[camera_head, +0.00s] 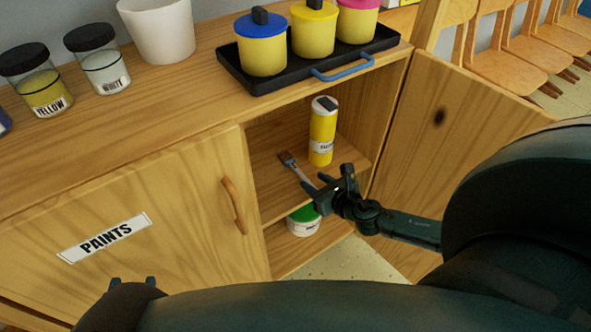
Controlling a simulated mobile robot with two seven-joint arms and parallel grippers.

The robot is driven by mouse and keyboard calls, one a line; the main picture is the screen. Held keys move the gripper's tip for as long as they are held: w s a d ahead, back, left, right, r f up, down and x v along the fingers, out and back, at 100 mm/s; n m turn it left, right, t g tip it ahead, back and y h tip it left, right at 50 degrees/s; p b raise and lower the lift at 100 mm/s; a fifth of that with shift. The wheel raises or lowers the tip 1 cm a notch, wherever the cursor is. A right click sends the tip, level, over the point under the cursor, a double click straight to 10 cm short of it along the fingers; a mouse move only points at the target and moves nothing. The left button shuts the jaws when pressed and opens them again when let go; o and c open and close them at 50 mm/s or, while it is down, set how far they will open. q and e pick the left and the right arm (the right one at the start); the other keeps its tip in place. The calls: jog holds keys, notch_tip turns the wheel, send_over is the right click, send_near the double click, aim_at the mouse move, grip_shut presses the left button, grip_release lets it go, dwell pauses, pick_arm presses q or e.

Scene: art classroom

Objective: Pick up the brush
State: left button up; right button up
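The brush (296,167) lies on the upper shelf inside the open cabinet, its dark bristle end pointing back and left. My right gripper (314,181) is at the near end of the brush, over the shelf's front part. Its fingers look spread apart, with the brush's near end close to or between them; I cannot tell whether they touch it. The near end of the brush is partly hidden by the gripper. My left gripper (133,281) is low at the left, in front of the cabinet; two separated fingertips show above my arm, with no object seen between them.
A yellow bottle (322,136) stands on the shelf just behind the brush. The right door (450,130) is open; the PAINTS door (130,220) is shut. A black tray (290,82) with lidded pots is on top.

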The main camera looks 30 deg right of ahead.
aim_at(304, 177)
jog(key=x, duration=0.3)
jog(key=shift+w+a+f+b, duration=0.2)
jog(key=shift+w+f+b, duration=0.1)
jog(key=shift+b, duration=0.1)
grip_shut()
